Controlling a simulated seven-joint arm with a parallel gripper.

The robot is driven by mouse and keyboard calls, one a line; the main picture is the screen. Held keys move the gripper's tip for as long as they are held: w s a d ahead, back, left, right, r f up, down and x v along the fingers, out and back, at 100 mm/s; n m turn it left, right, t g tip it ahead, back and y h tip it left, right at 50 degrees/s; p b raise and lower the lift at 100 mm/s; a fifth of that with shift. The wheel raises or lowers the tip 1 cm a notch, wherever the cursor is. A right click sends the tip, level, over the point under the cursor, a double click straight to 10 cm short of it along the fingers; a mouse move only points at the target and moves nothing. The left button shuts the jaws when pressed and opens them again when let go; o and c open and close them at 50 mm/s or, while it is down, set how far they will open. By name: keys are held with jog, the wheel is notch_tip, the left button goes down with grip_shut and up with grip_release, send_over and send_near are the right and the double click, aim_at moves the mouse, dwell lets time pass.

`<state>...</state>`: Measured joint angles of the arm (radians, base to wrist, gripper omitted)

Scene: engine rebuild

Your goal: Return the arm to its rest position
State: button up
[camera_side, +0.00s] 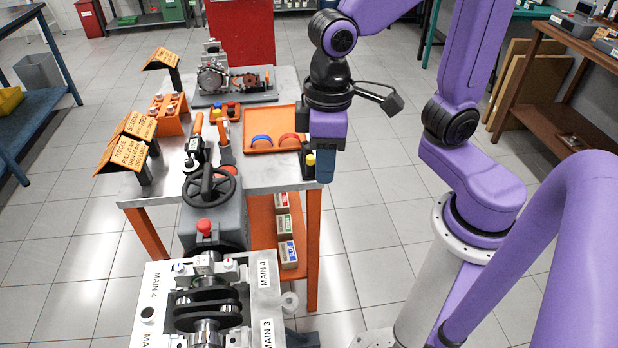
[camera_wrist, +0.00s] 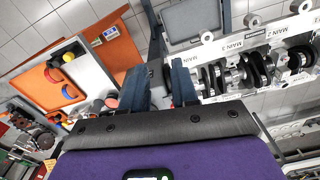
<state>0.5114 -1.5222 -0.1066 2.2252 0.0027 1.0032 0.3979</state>
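My arm is purple, and in the side view it reaches in from the right. My gripper (camera_side: 325,178) points down beside the right edge of the work table (camera_side: 178,190). A small dark bottle with a yellow cap (camera_side: 309,160) stands just left of the fingers; I cannot tell whether they touch. In the wrist view my gripper (camera_wrist: 159,82) shows two dark blue fingers set apart, with a gap and no held part visible between them. No rest position is marked in either view.
An engine block (camera_side: 265,310) on a stand with a black handwheel (camera_side: 209,187) is at the front. An orange tray (camera_side: 262,146) holds blue and red half-rings. Orange signs (camera_side: 128,155) and a small engine assembly (camera_side: 233,90) are on the table.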

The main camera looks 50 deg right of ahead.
jog(key=s+d+f+n, duration=0.2)
jog(key=s+d+n, duration=0.3)
jog(key=s+d, duration=0.3)
jog(key=shift+d+f+n, duration=0.25)
jog(key=shift+d+n, duration=0.05)
jog(key=shift+d, duration=0.05)
dwell(0.3)
